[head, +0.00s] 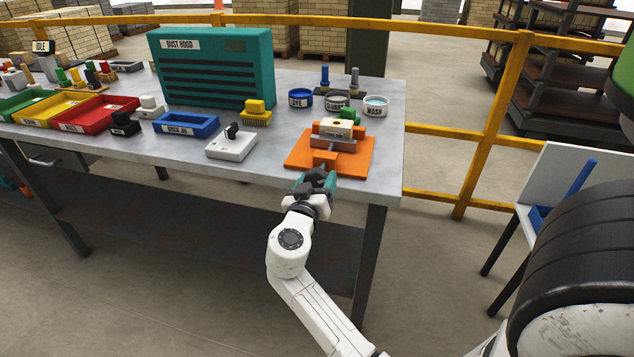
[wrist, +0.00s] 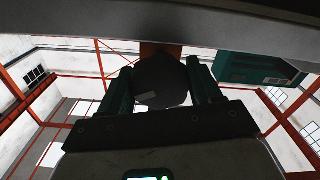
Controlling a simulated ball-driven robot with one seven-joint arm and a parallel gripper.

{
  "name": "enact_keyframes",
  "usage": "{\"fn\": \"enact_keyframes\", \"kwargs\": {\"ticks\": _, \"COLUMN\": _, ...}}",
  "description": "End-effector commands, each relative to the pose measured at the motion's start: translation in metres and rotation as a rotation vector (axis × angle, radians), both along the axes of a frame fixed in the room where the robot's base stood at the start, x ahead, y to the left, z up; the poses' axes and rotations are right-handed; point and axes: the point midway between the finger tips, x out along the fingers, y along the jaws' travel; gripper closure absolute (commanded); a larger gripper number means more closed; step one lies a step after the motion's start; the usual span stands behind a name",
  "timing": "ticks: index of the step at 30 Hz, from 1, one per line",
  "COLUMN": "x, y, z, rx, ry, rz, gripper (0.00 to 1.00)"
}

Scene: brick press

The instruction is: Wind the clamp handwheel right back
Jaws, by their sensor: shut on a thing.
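The clamp (head: 330,157) has an orange base plate and stands near the front right edge of the bench. A pale block (head: 337,127) sits in it between its jaws. The dark clamp handwheel (head: 316,178) is at the clamp's front, at the bench edge. My gripper (head: 317,184) is shut on the handwheel, with a finger on each side of it. In the wrist view the dark handwheel (wrist: 160,80) fills the space between the two teal fingers. The head view hides part of the wheel behind the fingers.
A white box with a dark knob (head: 232,145) stands left of the clamp. Behind are a yellow brush (head: 256,112), labelled bowls (head: 338,102) and the teal dust hood (head: 212,68). A blue tray (head: 186,125) and red bin (head: 95,115) lie farther left. A yellow rail (head: 490,120) runs behind.

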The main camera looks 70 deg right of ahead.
Motion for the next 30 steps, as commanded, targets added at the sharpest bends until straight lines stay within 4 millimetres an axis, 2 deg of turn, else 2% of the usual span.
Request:
{"fn": "enact_keyframes", "kwargs": {"ticks": 1, "x": 0.0, "y": 0.0, "z": 0.0, "rx": 0.0, "ry": 0.0, "rz": 0.001, "gripper": 0.33}}
{"fn": "enact_keyframes", "kwargs": {"ticks": 8, "x": 0.0, "y": 0.0, "z": 0.0, "rx": 0.0, "ry": -0.001, "rz": 0.001, "gripper": 0.12}}
{"fn": "enact_keyframes", "kwargs": {"ticks": 17, "x": 0.0, "y": 0.004, "z": -0.001, "rx": 0.001, "ry": -0.001, "rz": 0.002, "gripper": 0.12}}
{"fn": "enact_keyframes", "kwargs": {"ticks": 20, "x": -0.001, "y": 0.015, "z": -0.001, "rx": 0.0, "ry": -0.001, "rz": 0.002, "gripper": 0.12}}
{"fn": "enact_keyframes", "kwargs": {"ticks": 30, "x": -0.005, "y": 0.079, "z": -0.002, "rx": 0.0, "ry": 0.0, "rz": 0.004, "gripper": 0.12}}
